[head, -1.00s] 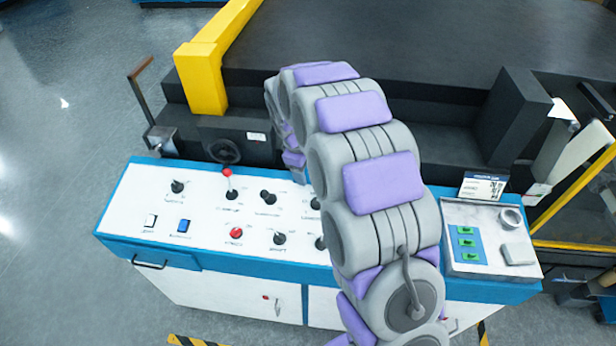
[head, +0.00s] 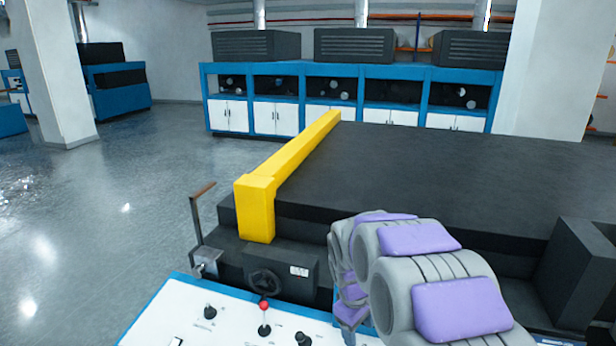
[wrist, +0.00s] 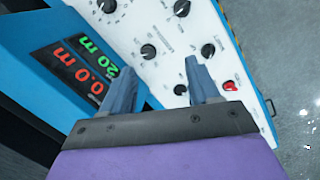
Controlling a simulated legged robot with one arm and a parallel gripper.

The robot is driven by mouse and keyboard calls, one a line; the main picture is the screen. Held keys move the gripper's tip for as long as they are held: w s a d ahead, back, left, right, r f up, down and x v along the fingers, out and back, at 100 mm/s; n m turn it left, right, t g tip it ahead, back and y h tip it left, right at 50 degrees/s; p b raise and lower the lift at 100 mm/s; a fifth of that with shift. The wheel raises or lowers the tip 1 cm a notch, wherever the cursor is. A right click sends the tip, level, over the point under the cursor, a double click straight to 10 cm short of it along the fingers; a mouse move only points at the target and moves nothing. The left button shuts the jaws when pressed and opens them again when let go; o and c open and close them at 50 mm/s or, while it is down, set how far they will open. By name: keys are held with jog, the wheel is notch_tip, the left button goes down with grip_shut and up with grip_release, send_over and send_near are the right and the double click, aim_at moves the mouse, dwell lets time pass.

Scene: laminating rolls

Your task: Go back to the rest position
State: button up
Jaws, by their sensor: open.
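My gripper (wrist: 160,85) shows in the wrist view with its two blue-grey fingers spread apart and nothing between them. It is over the white control panel (wrist: 150,20), which carries several black knobs and a red button (wrist: 230,86). In the head view my grey and purple arm reaches over the right part of the panel (head: 225,325), and the gripper itself is hidden behind the arm. A lever with a red ball (head: 264,306) stands up from the panel, next to black switches.
A digital display (wrist: 80,65) reads 0.0 m and 20 m. Behind the panel is a large dark machine (head: 440,180) with a yellow guard (head: 256,208) and a crank handle (head: 197,225). Blue cabinets (head: 350,70) line the back. The floor (head: 110,220) at left is clear.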

jog(key=s+d+m+g+y+b, duration=0.1)
jog(key=s+m+b, duration=0.5)
jog(key=s, duration=2.8)
jog(key=d+m+g, duration=0.1)
jog(key=m, duration=0.1)
jog(key=shift+s+f+m+y, duration=0.25)
jog(key=shift+s+m+y, duration=0.05)
jog(key=shift+y, duration=0.1)
